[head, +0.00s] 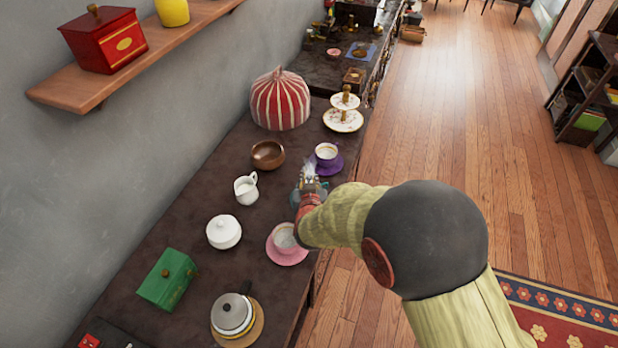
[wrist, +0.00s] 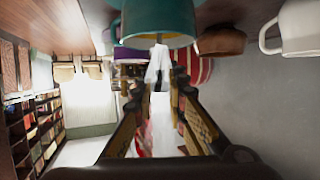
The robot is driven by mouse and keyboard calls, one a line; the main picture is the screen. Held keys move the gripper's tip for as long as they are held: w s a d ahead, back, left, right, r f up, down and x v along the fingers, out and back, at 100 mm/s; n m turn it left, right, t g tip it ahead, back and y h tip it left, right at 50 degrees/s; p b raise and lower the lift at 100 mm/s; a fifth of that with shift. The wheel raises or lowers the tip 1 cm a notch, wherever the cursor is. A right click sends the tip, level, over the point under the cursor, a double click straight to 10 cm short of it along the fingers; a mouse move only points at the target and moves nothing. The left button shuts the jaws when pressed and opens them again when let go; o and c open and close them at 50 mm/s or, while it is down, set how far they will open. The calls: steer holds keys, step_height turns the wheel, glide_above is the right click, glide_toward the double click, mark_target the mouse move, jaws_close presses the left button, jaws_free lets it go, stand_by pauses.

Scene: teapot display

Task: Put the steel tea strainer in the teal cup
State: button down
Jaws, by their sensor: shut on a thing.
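My gripper (head: 309,183) is over the dark counter, between the pink and purple saucers. In the wrist view, which looks upside down, my gripper (wrist: 161,82) is shut on a pale, shiny thing, which I take to be the steel tea strainer (wrist: 157,64); it also shows as a silvery bit in the head view (head: 308,169). The teal cup (wrist: 157,22) is large and close at the top of the wrist view, with the strainer by its rim. In the head view my gripper mostly hides the cup (head: 323,188). I cannot tell whether the strainer is inside it.
On the counter stand a pink cup and saucer (head: 287,251), a purple saucer with a cup (head: 328,168), a white creamer (head: 246,189), a wooden bowl (head: 267,155), a white lidded pot (head: 223,232), a green box (head: 167,279) and a striped cozy (head: 281,100).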

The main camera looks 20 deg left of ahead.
steer(key=c, duration=1.8)
jaws_free()
steer(key=shift+r, duration=0.1)
steer(key=p+v, duration=0.4)
steer(key=v, duration=0.8)
